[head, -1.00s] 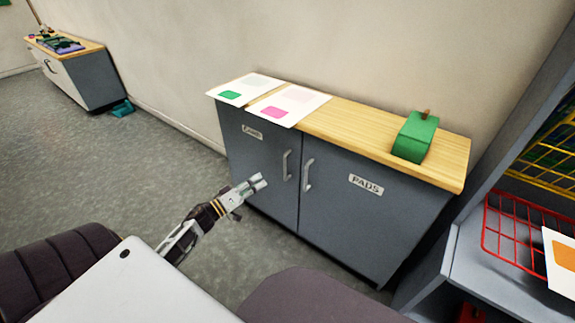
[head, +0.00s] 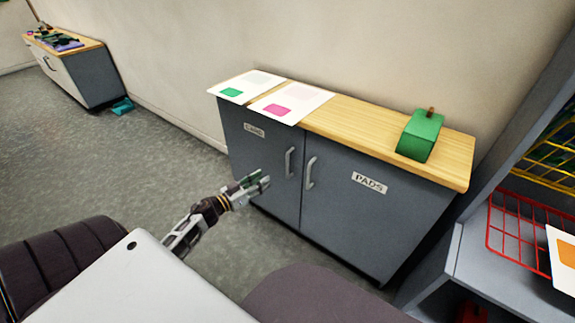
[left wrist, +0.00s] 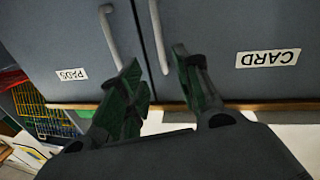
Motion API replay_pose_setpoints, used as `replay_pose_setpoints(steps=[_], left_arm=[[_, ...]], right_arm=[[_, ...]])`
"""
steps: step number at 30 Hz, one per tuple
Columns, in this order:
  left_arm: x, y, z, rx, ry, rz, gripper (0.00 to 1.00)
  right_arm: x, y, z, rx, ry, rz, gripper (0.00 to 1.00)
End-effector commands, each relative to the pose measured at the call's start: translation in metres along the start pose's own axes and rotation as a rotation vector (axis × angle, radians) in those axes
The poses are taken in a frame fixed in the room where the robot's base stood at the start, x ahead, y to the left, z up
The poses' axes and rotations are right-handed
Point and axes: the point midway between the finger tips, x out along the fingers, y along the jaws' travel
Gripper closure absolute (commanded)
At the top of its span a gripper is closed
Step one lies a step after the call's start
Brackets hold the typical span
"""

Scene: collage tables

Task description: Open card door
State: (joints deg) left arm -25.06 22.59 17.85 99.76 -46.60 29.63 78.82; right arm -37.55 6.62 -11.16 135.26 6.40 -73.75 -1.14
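The card door (head: 262,165) is the grey left-hand door of the low cabinet, labelled CARD, and it is shut. Its pale bar handle (head: 289,163) stands near the door's right edge. In the left wrist view, which is upside down, the CARD label (left wrist: 267,58) and the card handle (left wrist: 158,36) show. My left gripper (head: 262,182) is open and empty, in front of the card door, a little left of and below the handle in the head view. In the wrist view its fingertips (left wrist: 157,58) are apart, with the card handle between and beyond them, apparently untouched. My right gripper is not in view.
The PADS door (head: 365,215) beside it is shut, with its own handle (head: 310,172) close by. A green dispenser (head: 419,136) and printed sheets (head: 290,101) lie on the wooden top. A shelf unit with a red wire basket (head: 515,235) stands at right.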

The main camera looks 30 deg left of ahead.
Motion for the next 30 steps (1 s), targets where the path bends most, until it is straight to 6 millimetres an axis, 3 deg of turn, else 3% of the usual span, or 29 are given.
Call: replay_pose_setpoints(steps=[6, 20, 30], left_arm=[[0.0, -0.001, 0.0, 0.104, -0.001, -0.004, 0.66], [0.001, -0.001, 0.0, 0.114, 0.0, -0.004, 0.66], [0.018, -0.001, 0.0, 0.115, 0.001, -0.003, 0.66]], right_arm=[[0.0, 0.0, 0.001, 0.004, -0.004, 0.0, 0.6], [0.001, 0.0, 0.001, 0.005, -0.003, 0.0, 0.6], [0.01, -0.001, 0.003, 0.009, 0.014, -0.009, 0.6]])
